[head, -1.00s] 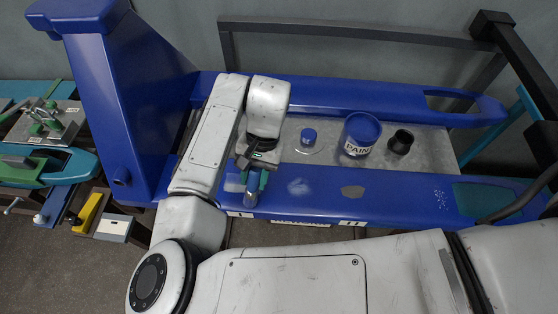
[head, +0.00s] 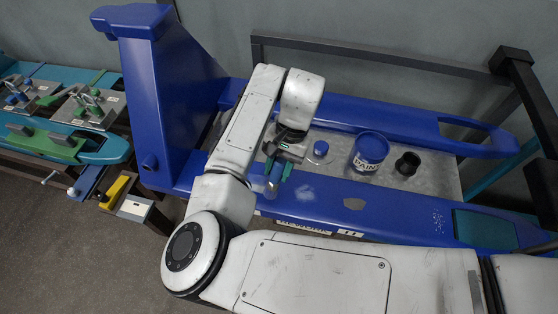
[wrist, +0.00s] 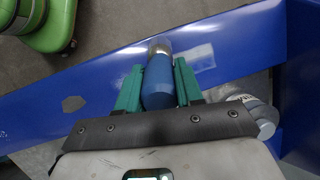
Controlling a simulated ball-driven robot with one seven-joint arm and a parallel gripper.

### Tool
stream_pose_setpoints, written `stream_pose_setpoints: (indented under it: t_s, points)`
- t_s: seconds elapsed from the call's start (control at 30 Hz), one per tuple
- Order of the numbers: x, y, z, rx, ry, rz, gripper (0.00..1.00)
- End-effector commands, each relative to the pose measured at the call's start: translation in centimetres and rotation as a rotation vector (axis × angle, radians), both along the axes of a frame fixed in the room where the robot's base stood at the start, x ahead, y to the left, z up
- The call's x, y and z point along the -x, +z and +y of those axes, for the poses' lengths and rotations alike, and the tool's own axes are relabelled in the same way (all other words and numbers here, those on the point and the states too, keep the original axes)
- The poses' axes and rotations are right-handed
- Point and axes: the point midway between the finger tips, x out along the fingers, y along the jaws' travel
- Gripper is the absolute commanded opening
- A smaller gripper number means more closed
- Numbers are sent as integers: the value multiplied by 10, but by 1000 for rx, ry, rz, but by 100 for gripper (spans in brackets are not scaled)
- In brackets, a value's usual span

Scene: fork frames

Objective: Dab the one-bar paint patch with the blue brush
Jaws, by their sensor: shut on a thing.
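My gripper (head: 277,178) is shut on the blue brush (wrist: 158,82), whose handle sits between the green fingers in the wrist view. The brush's metal ferrule (wrist: 160,47) points away from me; its bristle tip cannot be made out. The brush is over the near blue fork beam (head: 390,213). Just right of the brush in the head view is a pale patch (head: 305,193). Further right are a grey patch (head: 354,203) and a speckled patch (head: 439,222). A two-bar mark (head: 349,233) is on the beam's front edge below the grey patch. A one-bar mark is not clearly readable.
Between the beams, a grey plate holds a small blue-topped item (head: 320,148), a blue paint can (head: 369,152) and a black cup (head: 407,164). A tall blue upright (head: 170,90) stands left. A bench with green fixtures (head: 55,145) is far left.

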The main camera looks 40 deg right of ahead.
Motion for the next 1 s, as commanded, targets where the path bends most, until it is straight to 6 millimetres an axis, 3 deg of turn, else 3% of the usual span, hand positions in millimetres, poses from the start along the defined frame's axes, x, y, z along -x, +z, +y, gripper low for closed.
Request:
stream_pose_setpoints:
  t_s: [0.2,1.0]
  points:
    - [-6,20,-4,0,1,0,1]
    - [-7,20,-5,0,0,0,1]
